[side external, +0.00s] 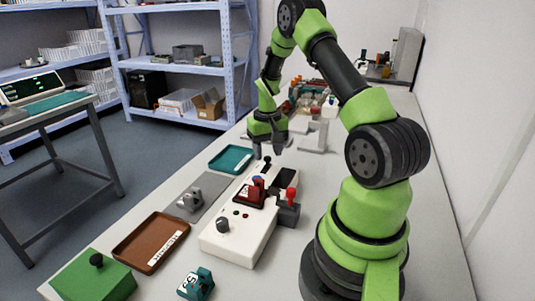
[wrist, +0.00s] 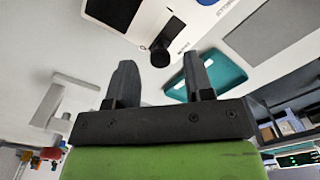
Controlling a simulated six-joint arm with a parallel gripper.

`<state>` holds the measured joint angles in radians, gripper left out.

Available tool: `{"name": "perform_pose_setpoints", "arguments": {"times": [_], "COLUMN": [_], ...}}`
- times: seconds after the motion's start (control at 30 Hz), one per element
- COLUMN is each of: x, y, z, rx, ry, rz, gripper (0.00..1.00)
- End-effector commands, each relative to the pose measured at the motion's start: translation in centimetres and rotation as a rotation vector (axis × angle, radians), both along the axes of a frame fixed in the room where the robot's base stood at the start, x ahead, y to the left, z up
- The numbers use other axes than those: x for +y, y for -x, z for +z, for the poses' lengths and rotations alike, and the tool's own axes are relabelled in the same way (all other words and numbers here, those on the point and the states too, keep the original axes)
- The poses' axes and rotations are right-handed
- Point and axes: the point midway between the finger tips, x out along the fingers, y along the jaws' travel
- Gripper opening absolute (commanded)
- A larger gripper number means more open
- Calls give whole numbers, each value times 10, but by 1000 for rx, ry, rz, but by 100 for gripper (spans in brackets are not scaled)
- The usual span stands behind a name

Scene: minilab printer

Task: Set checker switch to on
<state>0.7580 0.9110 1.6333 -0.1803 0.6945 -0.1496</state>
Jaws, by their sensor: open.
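A long white device (side external: 243,240) stands on the bench in front of my arm. It has a black knob (side external: 222,225) at its near end and a dark screen (side external: 285,178) on top. A black-handled switch (side external: 267,163) stands at its far end; it also shows in the wrist view (wrist: 160,52), beyond and between my fingertips. My gripper (side external: 268,152) is open and empty above the device's far end, fingers pointing down. Both fingers show apart in the wrist view (wrist: 159,62).
A dark red part (side external: 249,192) sits on the device, with a red-topped grey block (side external: 288,208) beside it. A teal tray (side external: 231,159), a grey plate (side external: 190,198), a brown tray (side external: 151,243), a green box (side external: 94,278) and a teal part (side external: 197,284) lie around it.

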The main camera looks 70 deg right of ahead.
Motion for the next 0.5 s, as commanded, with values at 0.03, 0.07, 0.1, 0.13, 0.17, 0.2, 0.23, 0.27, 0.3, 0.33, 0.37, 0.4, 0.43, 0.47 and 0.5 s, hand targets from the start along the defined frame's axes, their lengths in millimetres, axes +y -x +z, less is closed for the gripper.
{"name": "perform_pose_setpoints", "arguments": {"times": [0.03,0.07,0.1,0.13,0.17,0.2,0.23,0.27,0.3,0.33,0.37,0.4,0.43,0.47,0.5], "x": [0,0,0,0,0,0,0,0,0,0,0,0,0,0,0], "y": [0,0,0,0,0,0,0,0,0,0,0,0,0,0,0], "z": [-6,-8,-10,-11,-12,-13,-13,-13,-13,-13,-13,-13,-13,-13,-13], "rx": [1,1,1,1,0,-1,-1,-1,-1,-1,-1,-1,-1,-1,-1], "ry": [-1,-1,-1,-1,0,1,1,1,1,1,1,1,1,1,1], "rz": [0,0,0,0,1,1,1,1,1,1,1,1,1,1,1], "gripper": [48,48,48,48,48,48,48,48,48,48,48,48,45,39,29]}}
